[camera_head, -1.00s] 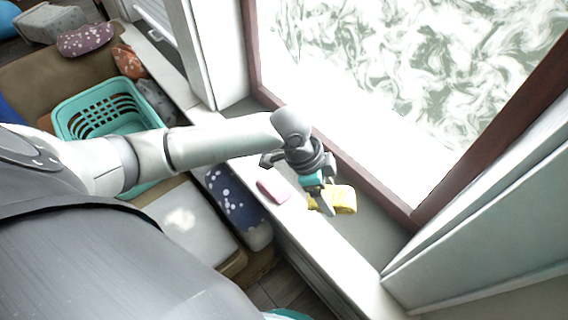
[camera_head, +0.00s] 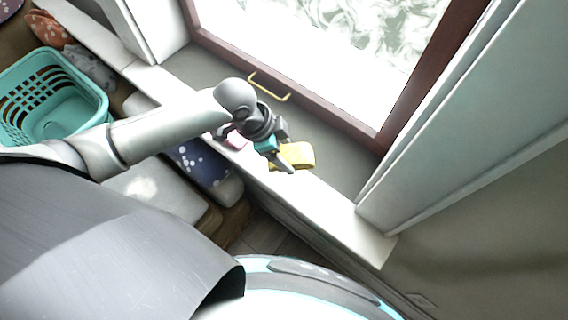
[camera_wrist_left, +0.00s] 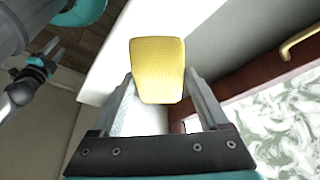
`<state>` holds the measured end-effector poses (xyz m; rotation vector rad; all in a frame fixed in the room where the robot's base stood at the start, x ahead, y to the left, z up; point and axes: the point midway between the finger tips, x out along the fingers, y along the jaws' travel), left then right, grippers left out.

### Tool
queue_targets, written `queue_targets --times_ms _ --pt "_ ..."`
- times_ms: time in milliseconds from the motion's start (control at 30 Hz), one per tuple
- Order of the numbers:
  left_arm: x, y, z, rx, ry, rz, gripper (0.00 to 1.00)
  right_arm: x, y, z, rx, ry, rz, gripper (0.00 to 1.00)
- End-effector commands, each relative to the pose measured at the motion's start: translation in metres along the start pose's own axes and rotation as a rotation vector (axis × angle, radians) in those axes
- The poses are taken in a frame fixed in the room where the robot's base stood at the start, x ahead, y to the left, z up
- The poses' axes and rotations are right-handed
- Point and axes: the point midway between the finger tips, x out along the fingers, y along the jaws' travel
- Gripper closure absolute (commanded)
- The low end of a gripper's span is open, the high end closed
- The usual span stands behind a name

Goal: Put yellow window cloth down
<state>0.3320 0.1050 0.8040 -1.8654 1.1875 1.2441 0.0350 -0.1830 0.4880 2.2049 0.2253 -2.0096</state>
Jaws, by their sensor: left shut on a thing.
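The yellow window cloth (camera_head: 297,155) is at the inner white window sill, in front of the closed-looking window. My left gripper (camera_head: 288,162) is shut on it. In the left wrist view the cloth (camera_wrist_left: 158,70) stands out between the two fingers, in front of the white sill. I cannot tell whether the cloth touches the sill. In the left wrist view, what looks like my right gripper (camera_wrist_left: 20,88) is at the left edge, away from the cloth; its jaws are unclear. It does not show in the head view.
A pink block (camera_head: 237,142) lies on the sill beside my left gripper, partly hidden. A yellow window handle (camera_head: 268,86) is behind it. The white sill (camera_head: 335,210) is bare to the right. A teal basket (camera_head: 88,88) and a dark blue spotted cushion (camera_head: 200,165) are at left.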

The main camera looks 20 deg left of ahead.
Motion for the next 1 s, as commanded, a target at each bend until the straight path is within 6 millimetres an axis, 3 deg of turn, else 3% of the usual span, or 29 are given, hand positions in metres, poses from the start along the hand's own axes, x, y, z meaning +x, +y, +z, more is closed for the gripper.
queue_targets --times_ms 33,267,533,933,967,1000 --pt "0.010 0.001 0.004 -0.001 0.000 0.002 0.83 0.005 0.000 0.000 0.000 0.000 0.000 0.50" --pt "0.024 0.000 0.010 0.001 0.001 0.000 0.83 0.009 0.000 0.001 0.000 0.000 0.000 0.50" --pt "0.059 0.000 0.025 0.000 0.000 0.000 0.83 0.023 0.004 0.003 -0.003 -0.001 0.005 0.50" --pt "0.063 0.000 0.026 0.000 0.000 0.000 0.83 0.023 0.005 0.003 -0.003 -0.001 0.007 0.50" --pt "0.062 0.000 0.026 0.001 0.000 -0.001 0.19 0.023 0.005 0.003 -0.003 -0.001 0.007 0.50" --pt "0.062 0.000 0.026 0.001 0.000 -0.001 0.15 0.023 0.005 0.003 -0.003 -0.001 0.007 0.50"
